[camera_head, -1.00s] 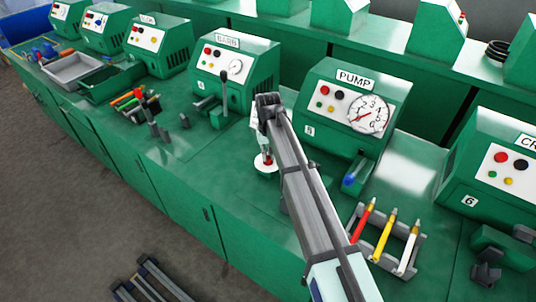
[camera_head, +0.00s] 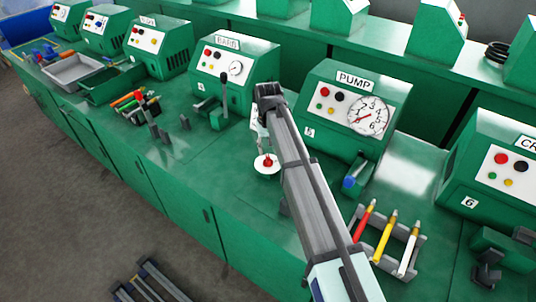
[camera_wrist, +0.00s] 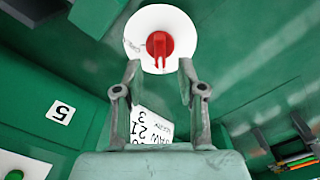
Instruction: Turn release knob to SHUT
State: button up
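The release knob is a red knob (camera_head: 267,160) on a round white dial, low in front of the PUMP machine (camera_head: 352,100). In the wrist view the red knob (camera_wrist: 158,45) shows at top centre, its narrow bar facing my gripper. Faint marks show on the white dial (camera_wrist: 178,20) left of the knob; I cannot read them. My gripper (camera_wrist: 160,70) is open, its two fingers spread just short of the knob with nothing between their tips. In the head view my arm hides most of my gripper.
A white printed card (camera_wrist: 152,127) shows behind the fingers. A blue-tipped lever (camera_head: 350,182) and a rack (camera_head: 380,258) with red, yellow and white tools stand to the right. The BARB machine (camera_head: 232,75) and its black lever stand left.

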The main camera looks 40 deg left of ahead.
aim_at(268, 157)
notch_tip(268, 157, up, 8)
jog(key=shift+f, duration=0.1)
dwell(0.4)
notch_tip(268, 157, down, 12)
dwell(0.7)
dwell(0.3)
